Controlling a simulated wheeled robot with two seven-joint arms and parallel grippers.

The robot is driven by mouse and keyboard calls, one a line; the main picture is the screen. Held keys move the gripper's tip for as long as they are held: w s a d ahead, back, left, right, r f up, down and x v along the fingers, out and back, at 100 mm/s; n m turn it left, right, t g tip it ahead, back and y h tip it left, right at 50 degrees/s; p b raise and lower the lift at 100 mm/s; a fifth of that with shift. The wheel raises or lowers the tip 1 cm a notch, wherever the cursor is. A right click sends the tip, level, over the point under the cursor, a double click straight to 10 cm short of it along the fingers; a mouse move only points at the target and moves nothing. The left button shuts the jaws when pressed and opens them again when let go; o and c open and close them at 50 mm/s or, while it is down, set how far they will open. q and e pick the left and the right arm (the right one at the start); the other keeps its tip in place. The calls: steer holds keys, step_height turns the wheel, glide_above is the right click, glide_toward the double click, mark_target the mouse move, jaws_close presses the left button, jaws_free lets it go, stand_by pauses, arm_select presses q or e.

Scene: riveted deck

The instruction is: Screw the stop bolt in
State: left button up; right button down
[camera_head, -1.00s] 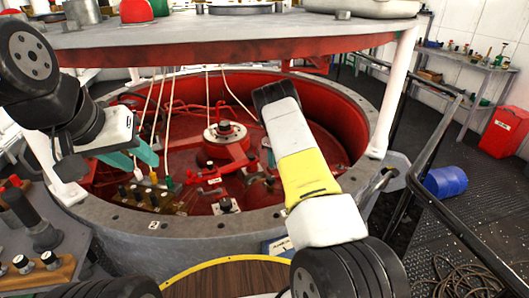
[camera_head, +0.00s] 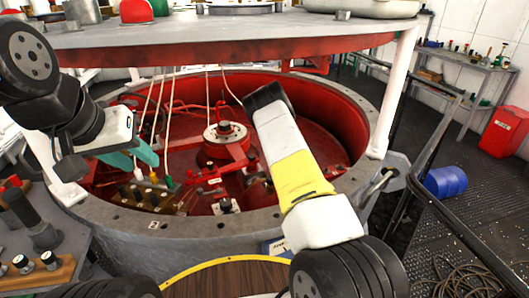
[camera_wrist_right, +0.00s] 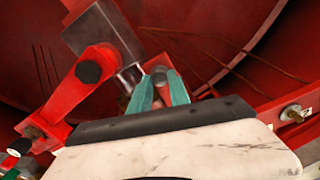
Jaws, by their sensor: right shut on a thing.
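In the right wrist view, the teal fingers of my right gripper (camera_wrist_right: 158,96) are closed around a small dark grey rounded piece, which looks like the stop bolt (camera_wrist_right: 158,71). Its lower part is hidden between the fingers. A grey metal block (camera_wrist_right: 122,78) on red structure is close beside the left finger. In the head view my right arm reaches into the red well, and its wrist hides the fingers and the bolt. My left gripper (camera_head: 136,160) is open and empty above the near left rim of the well.
The round red well (camera_head: 345,125) has a grey bolted rim (camera_head: 190,224). A red lever with a dark cap (camera_wrist_right: 90,72) and a silver bolt (camera_wrist_right: 292,113) flank my right gripper. A grey upper plate (camera_head: 240,35) overhangs the well. Ropes hang at the left.

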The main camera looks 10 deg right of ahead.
steer(key=shift+w+r+m, duration=0.15)
steer(key=shift+r+m, duration=0.1)
steer(key=shift+m, duration=0.35)
steer(key=c, duration=1.2)
jaws_free()
steer(key=shift+f, duration=0.15)
step_height(320, 180, up, 8)
